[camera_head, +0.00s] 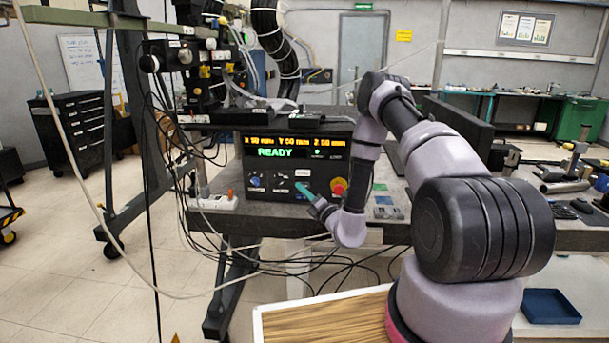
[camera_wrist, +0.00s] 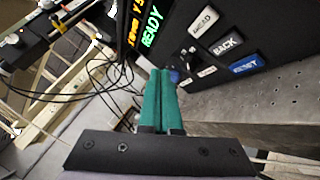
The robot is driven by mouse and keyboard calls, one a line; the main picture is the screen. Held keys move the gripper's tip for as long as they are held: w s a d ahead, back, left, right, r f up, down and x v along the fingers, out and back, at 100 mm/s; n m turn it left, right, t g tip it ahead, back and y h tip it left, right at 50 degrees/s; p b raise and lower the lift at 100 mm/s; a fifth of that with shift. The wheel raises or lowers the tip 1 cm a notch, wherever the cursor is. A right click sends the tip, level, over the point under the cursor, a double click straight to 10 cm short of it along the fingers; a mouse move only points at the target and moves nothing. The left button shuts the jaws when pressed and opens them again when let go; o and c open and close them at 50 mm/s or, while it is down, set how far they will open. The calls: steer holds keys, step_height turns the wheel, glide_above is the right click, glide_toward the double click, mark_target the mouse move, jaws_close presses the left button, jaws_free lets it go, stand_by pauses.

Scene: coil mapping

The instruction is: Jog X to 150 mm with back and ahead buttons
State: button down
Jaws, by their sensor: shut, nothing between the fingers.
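The black control box (camera_head: 296,165) stands on the table, its display reading X 50 mm, Y 50 mm, Z 50 mm and READY. In the wrist view its panel shows a white AHEAD button (camera_wrist: 203,21), a white BACK button (camera_wrist: 227,44) and a blue RESET button (camera_wrist: 246,64). My gripper (camera_head: 299,185) is in front of the panel's lower middle, its teal fingers shut and empty. In the wrist view the fingertips (camera_wrist: 160,71) are left of and below the buttons, near the selector knobs; I cannot tell whether they touch the panel.
A red emergency stop (camera_head: 339,186) on yellow sits right of the buttons. A blue knob (camera_head: 255,181) is at the panel's left. A white power strip (camera_head: 214,202) and loose cables lie left of the box. Small blocks (camera_head: 386,206) lie to its right.

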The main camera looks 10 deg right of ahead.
glide_toward(299, 171)
steer(key=shift+s+a+x, duration=0.1)
steer(key=shift+a+x, duration=0.1)
steer(key=shift+x, duration=1.05)
steer(key=shift+s+a+x, duration=0.15)
steer(key=shift+a+x, duration=0.05)
steer(key=shift+x, duration=1.05)
steer(key=shift+w+r, duration=0.15)
steer(key=shift+w+d, duration=0.1)
steer(key=shift+w, duration=0.2)
steer(key=shift+w+d, duration=0.1)
steer(key=shift+w, duration=0.3)
stand_by(0.7)
steer(key=shift+s, duration=0.2)
steer(key=shift+s+a, duration=0.25)
steer(key=shift+s, duration=0.35)
steer(key=shift+s+a, duration=0.25)
steer(key=shift+s, duration=0.55)
steer(key=shift+s+a, duration=0.25)
steer(key=shift+s, duration=0.55)
steer(key=shift+s+a, duration=0.25)
steer(key=shift+s, duration=0.55)
